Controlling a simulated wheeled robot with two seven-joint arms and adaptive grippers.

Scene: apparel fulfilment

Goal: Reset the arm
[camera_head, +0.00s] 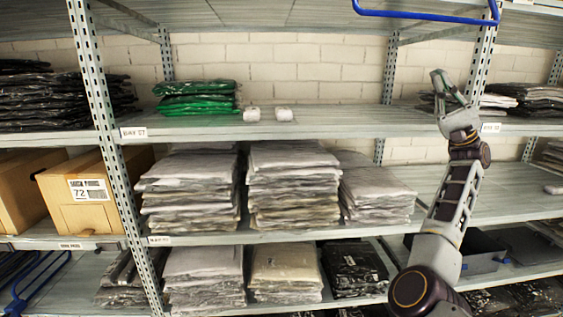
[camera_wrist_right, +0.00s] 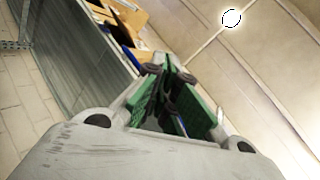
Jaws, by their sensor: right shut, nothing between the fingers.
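My right arm rises from the bottom right in the head view, in front of the shelving. My right gripper (camera_head: 438,78) points up at the height of the upper shelf, near the right-hand upright. In the right wrist view the same gripper (camera_wrist_right: 166,62) has its green-padded fingers closed together at the tips, with nothing held between them. My left gripper is in neither view.
The upper shelf (camera_head: 340,125) carries green bagged garments (camera_head: 197,98) and two small white items. Grey bagged stacks (camera_head: 292,185) fill the middle shelf. Cardboard boxes (camera_head: 80,195) stand at left. A perforated upright (camera_head: 480,60) and blue rail (camera_head: 425,16) are near my right gripper.

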